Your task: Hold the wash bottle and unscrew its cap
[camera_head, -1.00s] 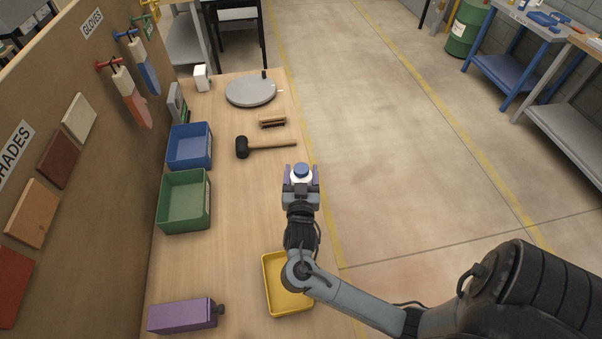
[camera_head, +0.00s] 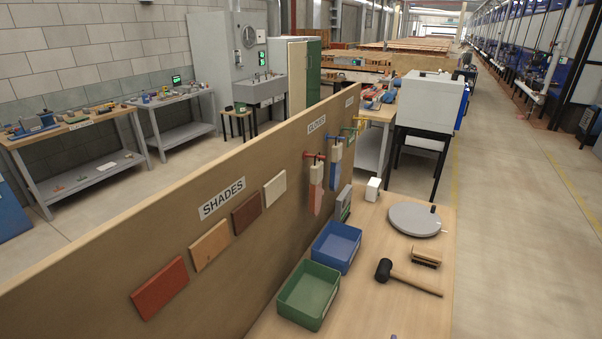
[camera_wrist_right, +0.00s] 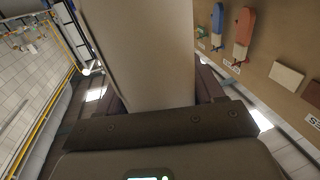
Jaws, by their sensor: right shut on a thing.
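The wash bottle (camera_wrist_right: 140,45) fills the middle of the right wrist view as a pale, smooth body. My right gripper (camera_wrist_right: 152,88) is shut on it, with one dark finger on each side. The bottle's blue cap does not show in either current view. In the head view the bottle and right arm are out of the picture, apart from a tiny purple spot at the bottom edge that I cannot identify surely. My left gripper is not in view.
On the bench (camera_head: 385,315) are a green bin (camera_head: 308,295), a blue bin (camera_head: 336,247), a black mallet (camera_head: 405,276), a brush (camera_head: 426,257) and a grey round plate (camera_head: 415,219). A tall board (camera_head: 110,285) with gloves and shade samples walls the bench's left side.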

